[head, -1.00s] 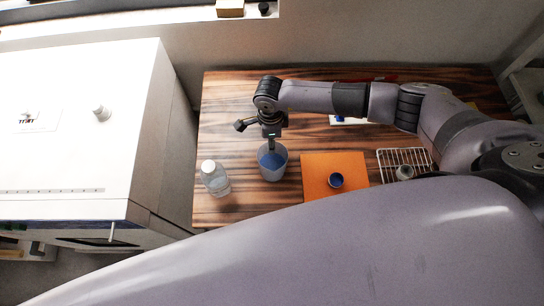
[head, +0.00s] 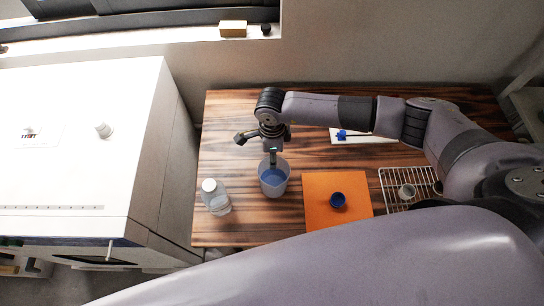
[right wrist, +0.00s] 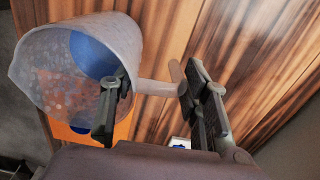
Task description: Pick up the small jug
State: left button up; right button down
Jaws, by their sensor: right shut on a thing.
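The small jug (head: 274,180) is a translucent grey vessel with blue at its bottom, over the front left of the wooden table in the head view. In the right wrist view the jug (right wrist: 60,70) fills the upper left, its mouth toward the camera and its handle (right wrist: 155,90) reaching right. My right gripper (head: 272,158) is at the jug's far side. I cannot tell if the jug is clear of the table. My left gripper is not in view.
A clear bottle with a white cap (head: 215,197) stands close left of the jug. An orange mat (head: 320,218) with a blue cap-like piece (head: 338,200) lies to the right, then a wire rack (head: 395,182). A large white oven (head: 80,150) is at the left.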

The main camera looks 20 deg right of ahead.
notch_tip(320, 180, up, 21)
jog(key=b, duration=0.2)
jog(key=shift+r+b, duration=0.2)
jog(key=shift+b, duration=0.2)
dwell(0.7)
